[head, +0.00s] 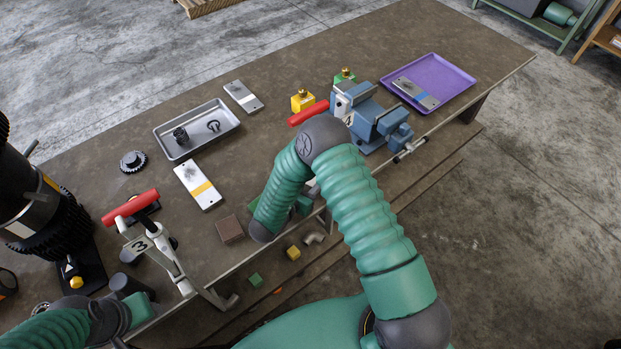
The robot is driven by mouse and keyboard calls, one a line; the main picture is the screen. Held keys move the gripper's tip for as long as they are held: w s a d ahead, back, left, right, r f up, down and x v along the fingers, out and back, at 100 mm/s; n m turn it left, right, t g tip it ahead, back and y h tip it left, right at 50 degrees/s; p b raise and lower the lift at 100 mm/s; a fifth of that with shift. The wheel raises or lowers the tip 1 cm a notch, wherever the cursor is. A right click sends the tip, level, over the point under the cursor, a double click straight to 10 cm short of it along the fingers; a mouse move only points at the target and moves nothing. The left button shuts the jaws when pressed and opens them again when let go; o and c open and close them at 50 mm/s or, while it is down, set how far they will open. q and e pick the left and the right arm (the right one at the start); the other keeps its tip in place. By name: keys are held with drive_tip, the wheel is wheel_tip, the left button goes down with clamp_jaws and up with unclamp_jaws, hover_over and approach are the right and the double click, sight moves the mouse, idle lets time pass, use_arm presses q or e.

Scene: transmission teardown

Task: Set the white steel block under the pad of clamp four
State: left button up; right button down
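Clamp four, marked 4 (348,119), has a red handle (309,113) and stands by a blue vise at the table's front right. Its pad is hidden from this view, partly behind my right arm. I cannot single out the white steel block for sure; a small pale piece (312,187) shows between the links of my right arm, mostly hidden. My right arm bends over the table's front edge, and its gripper is hidden behind it. My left arm reaches in at the bottom left near clamp three; its fingers cannot be made out.
Clamp three (139,245) has a red handle. Pale plates lie at the middle (198,185), at the back (243,96) and on a purple tray (462,80). A metal tray (228,128) holds small parts. A brown block (229,229) lies near the front edge.

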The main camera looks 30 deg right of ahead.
drive_tip(key=shift+w+a, duration=0.1)
drive_tip(key=shift+a, duration=0.15)
drive_tip(key=c, duration=1)
unclamp_jaws()
drive_tip(key=shift+f, duration=0.1)
drive_tip(key=shift+o, duration=0.9)
drive_tip(key=shift+d, duration=0.1)
